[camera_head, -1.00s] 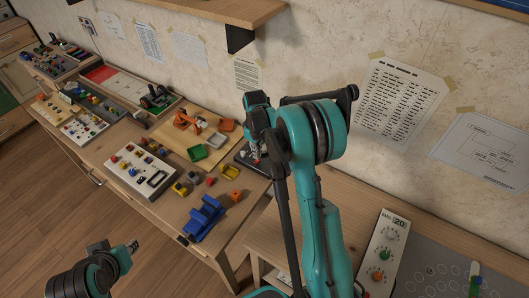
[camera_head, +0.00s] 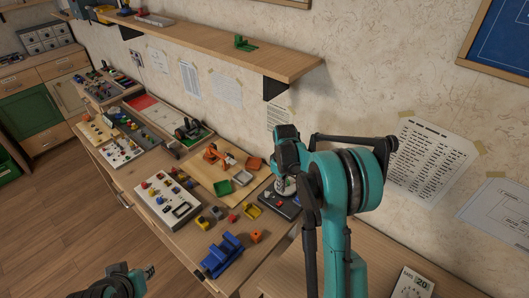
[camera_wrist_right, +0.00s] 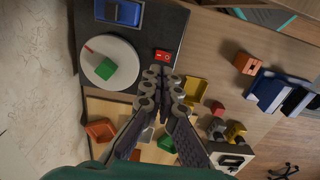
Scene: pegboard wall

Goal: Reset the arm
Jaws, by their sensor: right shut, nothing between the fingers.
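My right arm, teal and black, stands in the middle right of the head view. Its gripper (camera_head: 285,190) points down over the dark panel (camera_head: 283,205) at the table's right end. In the right wrist view the gripper (camera_wrist_right: 166,78) is shut and empty, its fingertips just beside a red rocker switch (camera_wrist_right: 163,56). A white round plate (camera_wrist_right: 108,52) with a green cube (camera_wrist_right: 104,69) and a blue tray (camera_wrist_right: 121,12) are on the same dark panel. My left gripper (camera_head: 150,271) shows only slightly at the bottom left, and its jaws are unclear.
Blue (camera_head: 222,254), yellow, green and orange parts lie on the table near a white control box (camera_head: 168,203). A wooden shelf (camera_head: 215,45) runs along the wall above. Open floor lies to the left.

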